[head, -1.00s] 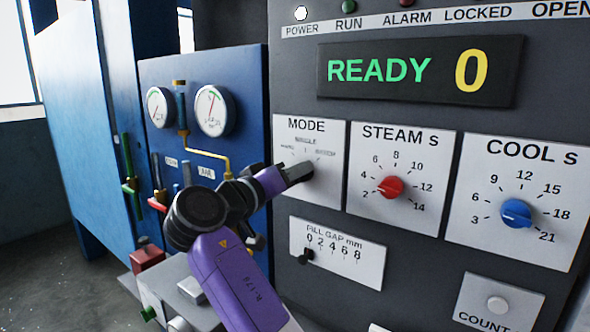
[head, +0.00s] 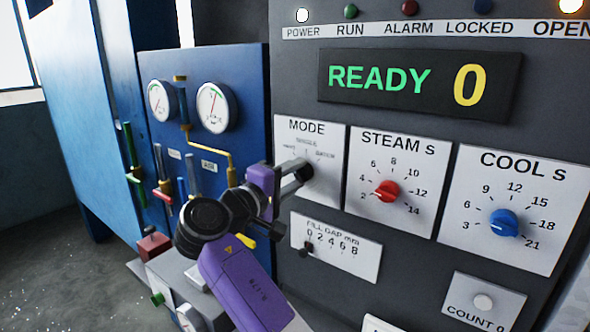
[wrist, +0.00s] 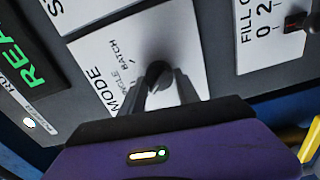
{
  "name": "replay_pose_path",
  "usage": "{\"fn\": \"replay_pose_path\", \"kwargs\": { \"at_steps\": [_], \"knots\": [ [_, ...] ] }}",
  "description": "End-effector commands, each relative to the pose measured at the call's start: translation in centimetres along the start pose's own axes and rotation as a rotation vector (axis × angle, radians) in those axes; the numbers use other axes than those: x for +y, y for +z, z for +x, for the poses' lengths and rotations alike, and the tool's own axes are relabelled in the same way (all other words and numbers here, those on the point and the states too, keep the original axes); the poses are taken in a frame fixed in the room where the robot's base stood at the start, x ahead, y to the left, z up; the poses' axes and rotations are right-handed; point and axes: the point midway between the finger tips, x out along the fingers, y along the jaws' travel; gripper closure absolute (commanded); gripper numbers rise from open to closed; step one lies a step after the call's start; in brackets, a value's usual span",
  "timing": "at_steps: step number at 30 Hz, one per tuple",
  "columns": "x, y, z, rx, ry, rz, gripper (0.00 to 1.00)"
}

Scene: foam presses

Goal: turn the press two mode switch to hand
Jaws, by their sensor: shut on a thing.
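The MODE plate (head: 325,187) is on the dark press panel, left of the STEAM plate. Its black switch knob (head: 304,170) sits low on the plate, and my gripper (head: 296,169) is shut on it. In the wrist view the knob (wrist: 158,72) shows between the fingers of my gripper (wrist: 161,85). The words SINGLE and BATCH can be read in part; the label on the near side of the knob is hidden, and I cannot tell exactly where the knob points.
Right of the MODE plate are a red STEAM knob (head: 387,191) and a blue COOL knob (head: 503,223). The FILL GAP slider plate (head: 340,248) is just below my gripper. The display (head: 420,82) reads READY 0. A blue cabinet with gauges (head: 214,108) and pipes stands at left.

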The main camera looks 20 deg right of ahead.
Motion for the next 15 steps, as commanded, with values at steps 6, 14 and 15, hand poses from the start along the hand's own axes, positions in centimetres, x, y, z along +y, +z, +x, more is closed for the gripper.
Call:
{"fn": "replay_pose_path", "kwargs": {
  "at_steps": [6,14,15],
  "knots": [
    [0.01,-0.14,-0.09,0.004,0.001,-0.08,1.0],
    [-0.06,-0.15,-0.11,0.004,0.001,-0.111,1.0],
    [-0.07,-0.15,-0.11,0.005,0.001,-0.112,1.0]
  ]
}}
